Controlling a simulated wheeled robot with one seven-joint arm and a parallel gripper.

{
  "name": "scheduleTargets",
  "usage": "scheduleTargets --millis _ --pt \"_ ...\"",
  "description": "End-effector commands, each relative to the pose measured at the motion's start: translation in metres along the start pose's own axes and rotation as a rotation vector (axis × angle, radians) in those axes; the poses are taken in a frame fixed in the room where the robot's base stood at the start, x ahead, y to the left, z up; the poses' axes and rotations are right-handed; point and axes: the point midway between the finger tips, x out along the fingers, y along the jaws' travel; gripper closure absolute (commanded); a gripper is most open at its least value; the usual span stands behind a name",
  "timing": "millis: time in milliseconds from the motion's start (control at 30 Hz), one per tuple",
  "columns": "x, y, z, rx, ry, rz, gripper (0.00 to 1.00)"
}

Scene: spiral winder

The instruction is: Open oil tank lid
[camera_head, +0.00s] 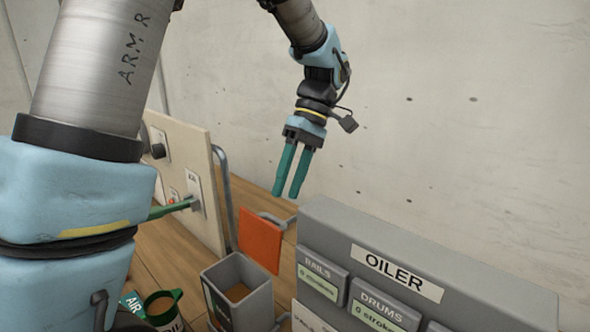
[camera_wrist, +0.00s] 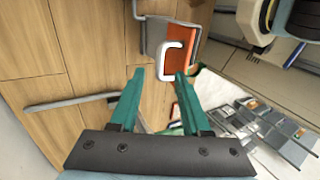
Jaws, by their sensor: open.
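My gripper (camera_head: 291,193) hangs in the air above and behind the left end of the grey OILER box (camera_head: 330,225), its two green fingers apart and empty. In the wrist view my gripper (camera_wrist: 160,76) is also open, with nothing between the fingers. Beyond the fingertips there is a white C-shaped handle (camera_wrist: 164,57) beside an orange and grey part. I cannot tell for sure whether this is the oil tank lid. In the head view an orange sheet (camera_head: 261,240) hangs upright by a grey bar, left of the OILER box.
An open-topped grey container (camera_head: 265,300) stands left of the OILER box. A green-rimmed can (camera_head: 163,318) is beside it. A pale panel (camera_head: 205,150) with a knob and a green lever rises at the left. A plain wall is behind my gripper, with free air around it.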

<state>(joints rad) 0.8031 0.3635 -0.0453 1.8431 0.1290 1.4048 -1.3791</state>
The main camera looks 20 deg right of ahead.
Motion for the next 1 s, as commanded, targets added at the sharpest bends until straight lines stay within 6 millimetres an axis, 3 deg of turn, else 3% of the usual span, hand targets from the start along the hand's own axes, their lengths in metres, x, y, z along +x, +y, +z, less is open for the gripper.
scheduleTargets --millis 300,667,867,1000 --pt "-0.046 0.001 0.0 0.0 0.001 0.001 0.53" --pt "-0.052 0.0 0.0 0.0 0.0 -0.001 0.53" --pt "-0.049 0.001 -0.001 0.082 -0.005 0.026 0.75" --pt "-0.046 0.001 0.0 0.312 -0.004 0.101 0.91"
